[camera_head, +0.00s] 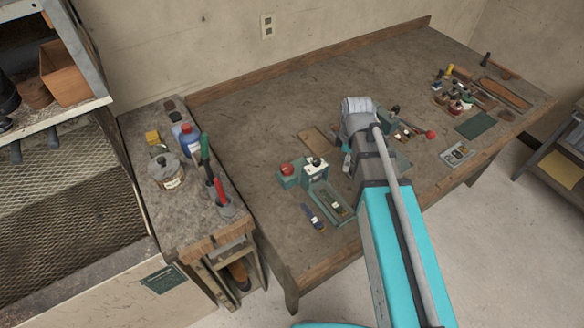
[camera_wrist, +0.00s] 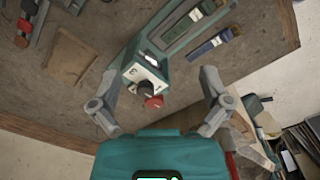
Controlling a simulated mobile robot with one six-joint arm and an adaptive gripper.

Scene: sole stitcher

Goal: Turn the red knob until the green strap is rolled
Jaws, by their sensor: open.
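The red knob (camera_head: 287,170) is on the teal device (camera_head: 290,182) on the bench. In the wrist view the red knob (camera_wrist: 153,102) shows beside a black knob and a white panel. The device's long frame (camera_head: 347,208) holds a greenish strip (camera_wrist: 194,18), perhaps the green strap; how far it is rolled I cannot tell. My gripper (camera_wrist: 159,73) is open, its two grey fingers apart on either side of the red knob in the picture. No contact shows. In the head view my arm and wrist hide most of the gripper.
A blue-handled tool (camera_head: 314,217) lies beside the device's frame. A wooden block (camera_head: 318,138) lies behind it. A lever with a red ball (camera_head: 431,134) stands to the right. A side bench with a tin (camera_head: 166,172) and a blue bottle (camera_head: 189,138) is at left. Bare bench lies behind.

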